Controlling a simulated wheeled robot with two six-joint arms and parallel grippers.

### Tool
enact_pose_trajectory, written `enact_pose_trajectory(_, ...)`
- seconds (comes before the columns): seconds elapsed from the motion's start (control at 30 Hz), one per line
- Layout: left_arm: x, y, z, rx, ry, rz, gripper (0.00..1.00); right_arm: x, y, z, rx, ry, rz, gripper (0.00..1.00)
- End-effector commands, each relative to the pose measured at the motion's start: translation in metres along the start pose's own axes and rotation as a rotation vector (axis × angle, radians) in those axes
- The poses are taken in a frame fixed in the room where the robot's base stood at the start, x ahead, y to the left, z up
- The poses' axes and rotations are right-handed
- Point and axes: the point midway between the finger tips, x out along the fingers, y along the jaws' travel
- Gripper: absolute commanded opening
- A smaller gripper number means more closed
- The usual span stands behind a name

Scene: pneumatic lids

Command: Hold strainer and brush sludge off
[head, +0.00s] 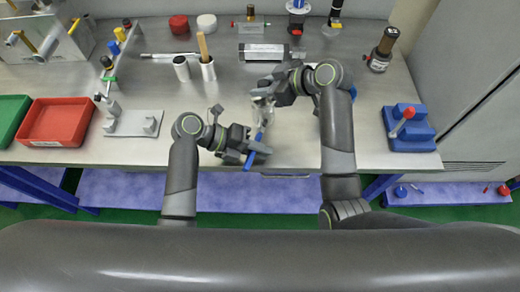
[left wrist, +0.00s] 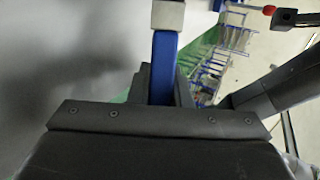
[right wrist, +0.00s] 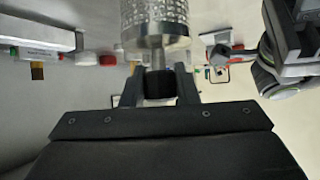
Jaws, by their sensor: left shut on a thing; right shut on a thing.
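My right gripper (head: 268,93) is shut on the strainer's dark end, which shows between the fingers in the right wrist view (right wrist: 160,84). The strainer (right wrist: 155,22) is a clear-to-silver perforated cylinder with a metal neck; in the head view it shows below that gripper (head: 264,113). My left gripper (head: 254,152) is shut on the brush's blue handle (left wrist: 163,68). The brush has a metal ferrule (left wrist: 167,14); its bristles are out of the left wrist frame. In the head view the brush (head: 259,136) points up toward the strainer. I cannot tell whether they touch.
A grey fixture (head: 134,124) and a red tray (head: 57,121) lie to the left on the metal bench. A blue block with a red-tipped lever (head: 409,128) stands at the right. The bench's front edge is close.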

Motion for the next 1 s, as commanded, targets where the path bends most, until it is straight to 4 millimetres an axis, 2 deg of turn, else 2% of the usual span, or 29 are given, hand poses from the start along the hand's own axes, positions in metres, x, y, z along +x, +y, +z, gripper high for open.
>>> enact_pose_trajectory(1.0,-0.016,-0.021,0.003,0.003,-0.002,0.0,0.0,0.001,0.0,0.002,0.002,-0.004,-0.002,0.04)
